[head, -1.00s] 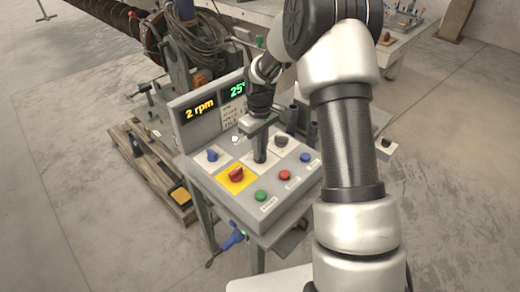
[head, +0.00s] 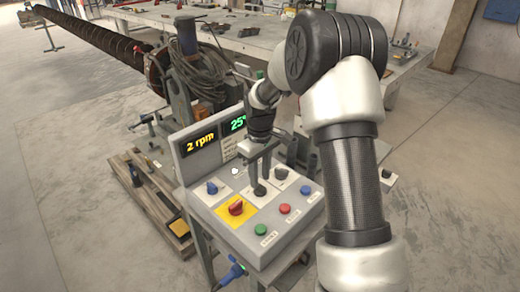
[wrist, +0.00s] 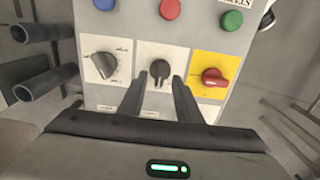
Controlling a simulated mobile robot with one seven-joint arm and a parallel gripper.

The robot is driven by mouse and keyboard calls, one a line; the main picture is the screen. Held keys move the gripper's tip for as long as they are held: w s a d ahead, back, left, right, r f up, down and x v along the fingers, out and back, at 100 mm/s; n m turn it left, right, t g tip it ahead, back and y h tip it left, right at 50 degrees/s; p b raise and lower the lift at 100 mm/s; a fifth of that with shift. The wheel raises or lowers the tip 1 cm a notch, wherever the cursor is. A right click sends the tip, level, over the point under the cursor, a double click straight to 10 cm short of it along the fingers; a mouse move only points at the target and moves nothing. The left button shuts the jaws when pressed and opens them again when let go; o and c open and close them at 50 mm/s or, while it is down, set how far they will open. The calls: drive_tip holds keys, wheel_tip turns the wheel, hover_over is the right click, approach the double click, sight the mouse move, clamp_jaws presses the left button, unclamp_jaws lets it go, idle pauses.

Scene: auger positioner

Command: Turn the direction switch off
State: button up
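The grey control panel (head: 258,222) carries several knobs and buttons. A black rotary switch (wrist: 158,73) on a white plate sits in the middle of the wrist view; its label is too small to read. My gripper (wrist: 160,79) is open, its two fingers on either side of that switch with a gap showing. In the head view my gripper (head: 259,184) points down at the panel. I cannot tell whether it touches the switch. A second black knob (wrist: 105,65) on a white plate is to the left in the wrist view. Which knob is the direction switch is not legible.
A red knob on a yellow plate (wrist: 215,78) is close to the right finger. Green (head: 261,229), red (head: 285,209) and blue (head: 306,188) buttons line the panel's front. A blue knob (head: 212,188) is at left. The display (head: 201,144) reads 2 rpm.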

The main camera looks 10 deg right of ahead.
sight(260, 186)
wheel_tip(260, 186, up, 14)
drive_tip(key=shift+r, duration=0.2)
drive_tip(key=shift+p, duration=0.3)
drive_tip(key=s+r+m+t+p, duration=0.3)
drive_tip(key=s+r, duration=1)
drive_tip(key=s, duration=0.1)
drive_tip(key=s+r+m+t+p, duration=0.1)
drive_tip(key=s+m+t, duration=0.1)
drive_tip(key=s, duration=1.2)
drive_tip(key=shift+s+r+m+t+p, duration=0.15)
drive_tip(key=shift+s+m+t+p, duration=0.15)
drive_tip(key=shift+m, duration=0.6)
drive_tip(key=shift+w+d, duration=0.1)
drive_tip(key=shift+w, duration=0.05)
